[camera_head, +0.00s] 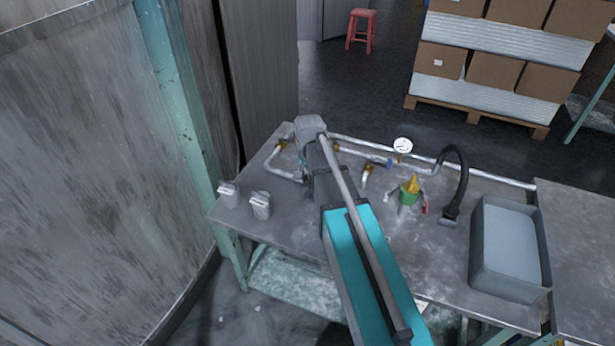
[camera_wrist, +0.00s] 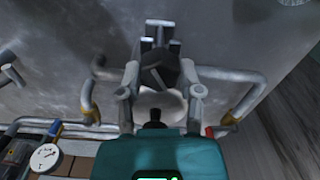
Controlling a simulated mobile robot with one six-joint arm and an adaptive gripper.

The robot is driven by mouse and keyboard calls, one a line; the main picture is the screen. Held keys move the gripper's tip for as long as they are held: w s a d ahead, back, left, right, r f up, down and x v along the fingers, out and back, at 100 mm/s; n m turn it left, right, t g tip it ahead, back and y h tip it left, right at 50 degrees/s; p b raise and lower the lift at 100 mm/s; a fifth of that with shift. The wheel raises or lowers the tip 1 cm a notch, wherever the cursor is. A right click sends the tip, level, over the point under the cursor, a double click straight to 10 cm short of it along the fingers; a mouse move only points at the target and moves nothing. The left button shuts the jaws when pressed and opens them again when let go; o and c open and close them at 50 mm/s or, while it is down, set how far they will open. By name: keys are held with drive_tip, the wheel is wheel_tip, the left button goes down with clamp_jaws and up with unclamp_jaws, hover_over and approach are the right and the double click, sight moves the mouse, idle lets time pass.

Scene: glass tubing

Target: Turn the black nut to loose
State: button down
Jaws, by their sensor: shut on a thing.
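My gripper (camera_wrist: 160,52) shows in the wrist view, with its two fingers closed in on a dark, rounded piece that looks like the black nut (camera_wrist: 160,74). The nut sits between the fingers, and they partly cover it. A pale round surface (camera_wrist: 160,103) lies just below it in the picture. In the head view my own arm reaches over the left part of the bench and hides the nut and the fingertips. I cannot tell how far the nut is turned.
Metal pipes with brass fittings run along the bench (camera_head: 285,235) on both sides of my gripper. A pressure gauge (camera_head: 403,146), a black hose (camera_head: 459,175), a green-and-yellow fitting (camera_head: 410,190) and a grey bin (camera_head: 482,262) are to the right. Two small grey blocks (camera_head: 261,206) stand left.

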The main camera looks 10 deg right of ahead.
drive_tip(key=shift+c, duration=1.3)
unclamp_jaws()
drive_tip(key=s+n, duration=0.5)
drive_tip(key=s, duration=1.1)
wheel_tip(320, 180, up, 15)
drive_tip(key=p, duration=1.5)
drive_tip(key=shift+s+a+n, duration=0.2)
drive_tip(key=shift+a+n, duration=0.1)
drive_tip(key=shift+r, duration=0.1)
